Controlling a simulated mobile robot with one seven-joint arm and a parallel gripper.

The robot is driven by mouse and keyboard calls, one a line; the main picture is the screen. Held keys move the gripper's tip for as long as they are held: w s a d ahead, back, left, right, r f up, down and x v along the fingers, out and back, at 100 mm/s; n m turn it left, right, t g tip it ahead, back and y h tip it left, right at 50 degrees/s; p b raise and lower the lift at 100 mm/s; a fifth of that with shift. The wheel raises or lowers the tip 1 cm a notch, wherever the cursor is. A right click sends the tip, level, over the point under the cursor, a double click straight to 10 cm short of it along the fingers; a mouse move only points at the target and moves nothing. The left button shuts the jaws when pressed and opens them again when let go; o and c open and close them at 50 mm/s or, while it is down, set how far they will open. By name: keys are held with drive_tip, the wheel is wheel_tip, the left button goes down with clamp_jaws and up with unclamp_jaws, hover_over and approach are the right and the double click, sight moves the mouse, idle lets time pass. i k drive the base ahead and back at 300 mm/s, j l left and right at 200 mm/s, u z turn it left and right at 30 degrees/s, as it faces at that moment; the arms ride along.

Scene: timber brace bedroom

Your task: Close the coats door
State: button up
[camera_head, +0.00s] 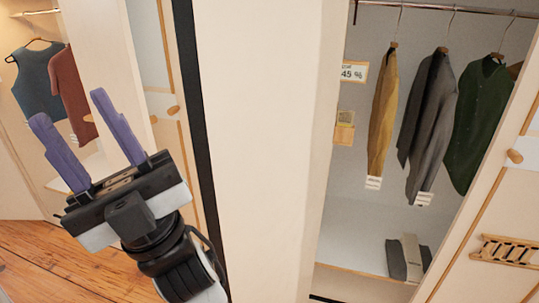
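On the right is an open wardrobe compartment with a yellow-brown coat (382,110), a grey coat (430,110) and a dark green coat (482,120) on hangers. A pale door panel (500,205) with a round wooden knob (515,157) stands at its right side, angled away from the opening. No label on it is readable, so I cannot tell for sure that it is the coats door. My gripper (69,106) is at the left, with its two purple fingers spread and nothing between them. It is well apart from that panel and touches no knob.
A wide pale upright panel (265,150) stands between my gripper and the coats. At the left, another open compartment holds a blue vest (42,84) and a red-brown garment (73,95). A panel with a wooden knob (174,111) is just right of my gripper. Wooden floor (60,265) shows lower left.

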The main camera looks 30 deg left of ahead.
sight(261, 79)
drive_tip(key=k+j+z, duration=0.1)
drive_tip(key=j, duration=0.2)
drive_tip(key=j+z, duration=0.15)
drive_tip(key=j, duration=0.2)
drive_tip(key=k+j+z, duration=0.2)
drive_tip(key=j, duration=0.3)
drive_tip(key=k+j+z, duration=0.15)
drive_tip(key=j, duration=0.2)
drive_tip(key=j+z, duration=0.1)
drive_tip(key=j, duration=0.3)
drive_tip(key=j+z, duration=0.15)
drive_tip(key=j, duration=0.4)
drive_tip(key=k+j+z, duration=0.1)
drive_tip(key=j, duration=0.45)
drive_tip(key=k+j+z, duration=0.15)
drive_tip(key=j, duration=0.4)
drive_tip(key=k+u, duration=0.3)
drive_tip(key=k+j+u, duration=0.1)
drive_tip(key=k+u, duration=0.2)
drive_tip(key=i+j+u, duration=0.15)
drive_tip(key=i, duration=0.3)
